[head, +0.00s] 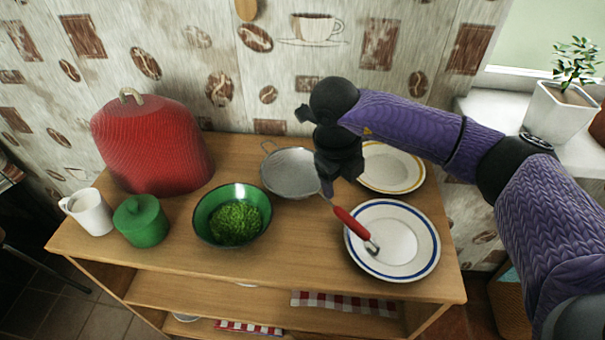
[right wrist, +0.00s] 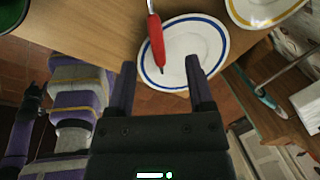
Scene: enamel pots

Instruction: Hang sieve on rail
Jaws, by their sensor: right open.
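The sieve (head: 290,172) has a grey mesh bowl with a wire loop at its back and a red handle (head: 350,220) ending in a metal hook. It lies on the wooden sideboard, its handle reaching over the blue-rimmed plate. My right gripper (head: 327,188) is open and empty, above the shaft between bowl and handle, and hides part of it. In the right wrist view the red handle (right wrist: 155,40) shows between and beyond the open fingers (right wrist: 160,62). No rail is visible. A dark shape at the right wrist view's left edge looks like my left gripper (right wrist: 33,98); its jaws are unclear.
The blue-rimmed plate (head: 408,250) and yellow-rimmed plate (head: 392,168) are on the right. A green bowl (head: 205,228) with green contents, green lidded pot (head: 141,222), white mug (head: 90,213) and red cover (head: 150,145) are left. A wooden item (head: 247,8) shows high on the wall.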

